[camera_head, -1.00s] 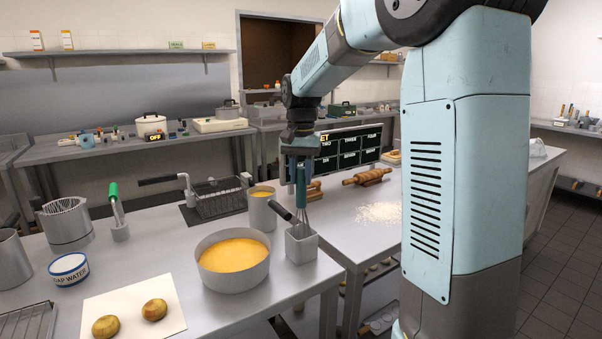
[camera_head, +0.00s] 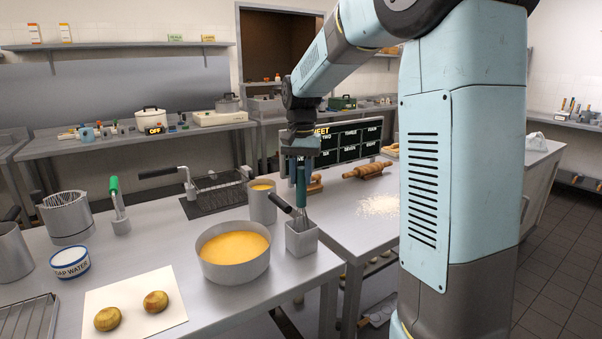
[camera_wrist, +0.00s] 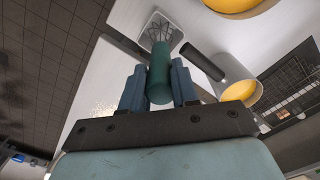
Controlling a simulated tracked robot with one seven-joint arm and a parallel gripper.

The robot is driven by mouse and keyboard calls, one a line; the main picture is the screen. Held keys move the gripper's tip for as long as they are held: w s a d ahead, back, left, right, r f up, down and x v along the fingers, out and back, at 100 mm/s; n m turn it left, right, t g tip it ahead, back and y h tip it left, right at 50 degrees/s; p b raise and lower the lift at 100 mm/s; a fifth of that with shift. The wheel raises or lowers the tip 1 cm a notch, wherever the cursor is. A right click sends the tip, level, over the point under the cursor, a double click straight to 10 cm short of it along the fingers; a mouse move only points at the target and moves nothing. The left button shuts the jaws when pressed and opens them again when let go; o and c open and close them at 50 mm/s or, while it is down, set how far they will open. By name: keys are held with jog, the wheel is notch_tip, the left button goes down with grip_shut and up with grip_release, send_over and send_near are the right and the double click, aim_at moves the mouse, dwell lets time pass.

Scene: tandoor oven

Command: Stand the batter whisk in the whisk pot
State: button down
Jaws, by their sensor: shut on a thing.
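The batter whisk has a teal handle (camera_head: 300,180) and wire loops. My gripper (camera_head: 299,166) is shut on the handle, pointing down. The whisk pot (camera_head: 302,241) is a square, light-grey holder near the right edge of the left counter. The whisk hangs roughly upright over it, its wires at and within the pot's mouth. In the wrist view the green handle (camera_wrist: 160,70) sits between my fingers (camera_wrist: 158,85), and the wires show inside the pot's rim (camera_wrist: 151,22). Whether the wires touch the pot's floor is hidden.
A wide pan of orange batter (camera_head: 234,251) stands left of the pot. A tall metal container (camera_head: 263,205) with a black handle (camera_head: 280,203) leaning out stands just behind it. A rolling pin (camera_head: 367,171) and flour (camera_head: 378,205) lie on the right counter.

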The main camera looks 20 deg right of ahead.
jog(key=shift+f, duration=0.15)
jog(key=c, duration=0.8)
grip_release()
jog(key=shift+o, duration=0.4)
jog(key=o, duration=0.7)
jog(key=shift+r, duration=4.45)
